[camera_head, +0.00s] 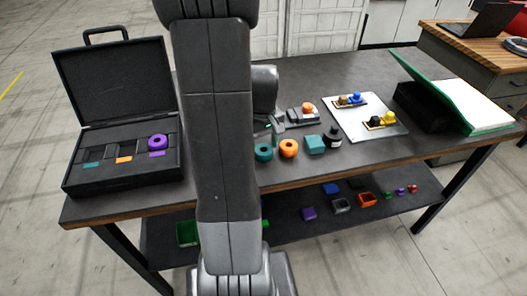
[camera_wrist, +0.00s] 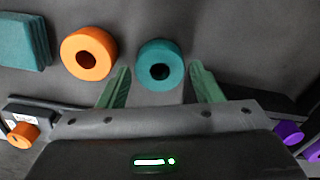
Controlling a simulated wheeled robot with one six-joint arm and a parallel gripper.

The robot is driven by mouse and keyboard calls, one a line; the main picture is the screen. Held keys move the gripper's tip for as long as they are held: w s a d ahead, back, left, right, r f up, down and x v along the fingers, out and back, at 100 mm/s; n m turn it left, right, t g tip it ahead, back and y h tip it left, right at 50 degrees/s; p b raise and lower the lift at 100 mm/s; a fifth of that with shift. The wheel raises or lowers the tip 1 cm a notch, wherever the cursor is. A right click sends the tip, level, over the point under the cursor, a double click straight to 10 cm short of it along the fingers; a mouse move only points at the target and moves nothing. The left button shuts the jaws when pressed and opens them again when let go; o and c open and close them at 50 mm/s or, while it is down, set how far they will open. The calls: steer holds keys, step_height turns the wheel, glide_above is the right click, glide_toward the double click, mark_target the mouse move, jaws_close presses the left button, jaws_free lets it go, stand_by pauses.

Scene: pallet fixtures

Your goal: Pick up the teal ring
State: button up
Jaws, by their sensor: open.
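The teal ring (camera_head: 264,152) lies on the dark table just right of my arm in the head view. In the wrist view the teal ring (camera_wrist: 160,65) lies flat with its dark hole facing up, just beyond and between the tips of my gripper (camera_wrist: 160,78). My gripper's two green fingers are spread apart with nothing between them. In the head view my gripper is mostly hidden behind my arm.
An orange ring (camera_head: 288,148) sits close beside the teal ring, with a teal block (camera_head: 314,144) beyond it. A black bottle (camera_head: 333,138) stands further right. An open black case (camera_head: 115,182) with a purple ring (camera_head: 157,142) is at the left.

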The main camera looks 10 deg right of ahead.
steer(key=shift+f, duration=0.75)
steer(key=c, duration=0.8)
steer(key=shift+c, duration=0.2)
steer(key=shift+r, duration=0.1)
